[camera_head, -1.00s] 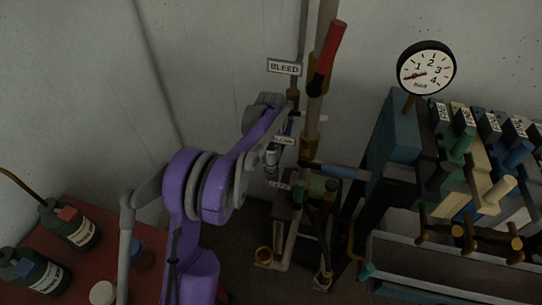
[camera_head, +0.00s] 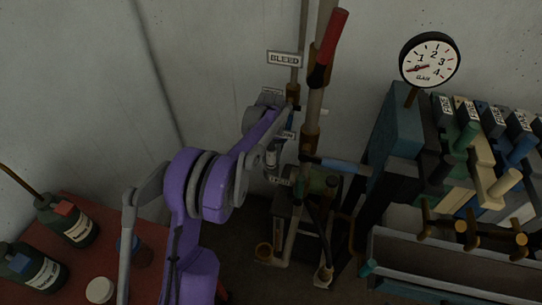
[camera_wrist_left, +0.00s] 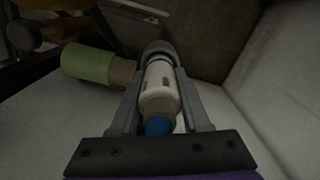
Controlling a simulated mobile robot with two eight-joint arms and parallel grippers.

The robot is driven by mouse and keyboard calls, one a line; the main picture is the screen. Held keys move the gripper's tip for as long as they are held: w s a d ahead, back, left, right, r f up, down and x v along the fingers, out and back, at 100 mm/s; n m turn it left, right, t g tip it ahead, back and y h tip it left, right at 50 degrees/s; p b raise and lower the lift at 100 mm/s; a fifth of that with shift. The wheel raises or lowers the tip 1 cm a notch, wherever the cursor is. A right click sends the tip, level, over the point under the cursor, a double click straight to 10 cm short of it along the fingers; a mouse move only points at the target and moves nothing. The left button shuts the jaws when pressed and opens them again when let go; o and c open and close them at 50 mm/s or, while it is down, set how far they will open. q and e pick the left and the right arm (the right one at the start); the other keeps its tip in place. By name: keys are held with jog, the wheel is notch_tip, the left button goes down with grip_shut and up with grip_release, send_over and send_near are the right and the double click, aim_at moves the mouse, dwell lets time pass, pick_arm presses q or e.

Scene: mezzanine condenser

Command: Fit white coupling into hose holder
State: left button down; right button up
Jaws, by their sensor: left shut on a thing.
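The white coupling (camera_wrist_left: 160,82) shows in the left wrist view, with a tan band and a blue end (camera_wrist_left: 158,126) toward the camera. My left gripper (camera_wrist_left: 160,68) is shut on it, one grey finger along each side. A rounded grey part (camera_wrist_left: 158,47) is at the coupling's far end; I cannot tell whether it is the hose holder or whether they touch. In the head view my left arm (camera_head: 215,185) reaches to the pipes below the BLEED sign (camera_head: 284,59), where its fingers are small and partly hidden. My right gripper is not in view.
A green cylinder (camera_wrist_left: 88,64) lies left of the fingers in the wrist view. In the head view, a red-handled lever (camera_head: 328,48) and a dial gauge (camera_head: 430,60) stand beyond, valves (camera_head: 468,235) at right. Bottles (camera_head: 70,222) stand on a red surface (camera_head: 105,215) at left.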

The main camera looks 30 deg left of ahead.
pick_arm(q)
jog(key=shift+f+b, duration=0.3)
jog(key=shift+f, duration=0.25)
jog(key=shift+c, duration=1.5)
grip_release()
notch_tip(320, 180, up, 11)
jog(key=shift+f, duration=0.1)
